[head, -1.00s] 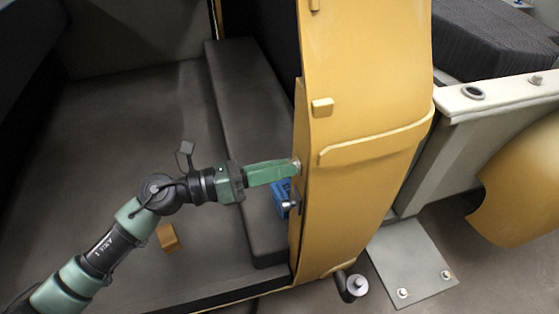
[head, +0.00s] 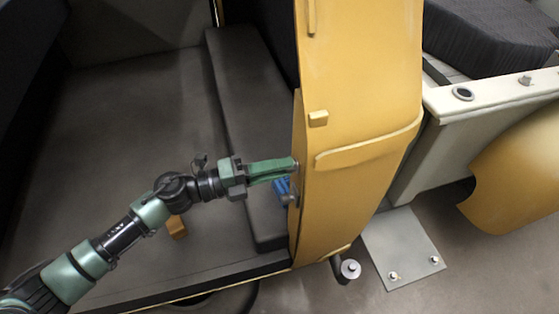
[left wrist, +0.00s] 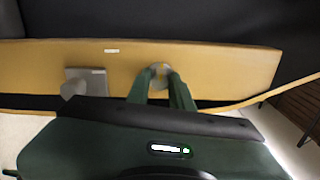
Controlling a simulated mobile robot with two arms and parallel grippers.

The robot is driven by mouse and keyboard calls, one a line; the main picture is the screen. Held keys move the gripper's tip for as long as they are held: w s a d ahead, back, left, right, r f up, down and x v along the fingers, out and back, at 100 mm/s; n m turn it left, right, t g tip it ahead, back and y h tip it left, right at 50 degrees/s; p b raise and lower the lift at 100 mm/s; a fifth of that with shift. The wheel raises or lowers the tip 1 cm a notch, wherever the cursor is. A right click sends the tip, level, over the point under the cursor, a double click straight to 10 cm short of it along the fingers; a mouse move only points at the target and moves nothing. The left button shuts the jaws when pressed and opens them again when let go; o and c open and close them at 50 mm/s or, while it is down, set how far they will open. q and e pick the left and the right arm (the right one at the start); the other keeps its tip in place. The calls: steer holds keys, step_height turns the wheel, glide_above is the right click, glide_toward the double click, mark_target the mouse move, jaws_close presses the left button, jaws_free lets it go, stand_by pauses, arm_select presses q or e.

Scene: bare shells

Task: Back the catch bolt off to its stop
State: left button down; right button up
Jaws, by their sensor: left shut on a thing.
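The catch bolt (left wrist: 161,72) has a round, pale head on the inner edge of the yellow door-like shell (head: 362,110). In the left wrist view it sits between the tips of my left gripper (left wrist: 161,76). In the head view my left gripper (head: 294,167) reaches in from the left with its green fingers against the shell's edge, shut on the bolt. The fingers hide most of the bolt there. A blue part (head: 282,187) with a grey end is just below the fingers. My right gripper is not in view.
A grey plate with a knob (left wrist: 88,80) stands left of the bolt in the left wrist view. A small orange block (head: 176,227) lies on the dark floor of the shell. A grey floor plate with bolts (head: 403,245) lies right of the yellow shell.

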arm_select(q)
steer(key=shift+n+p, duration=0.55)
steer(key=shift+n, duration=0.55)
steer(key=c, duration=1.3)
jaws_free()
steer(key=shift+o, duration=0.2)
steer(key=b+v, duration=0.3)
steer(key=v, duration=0.4)
steer(key=shift+a, duration=0.4)
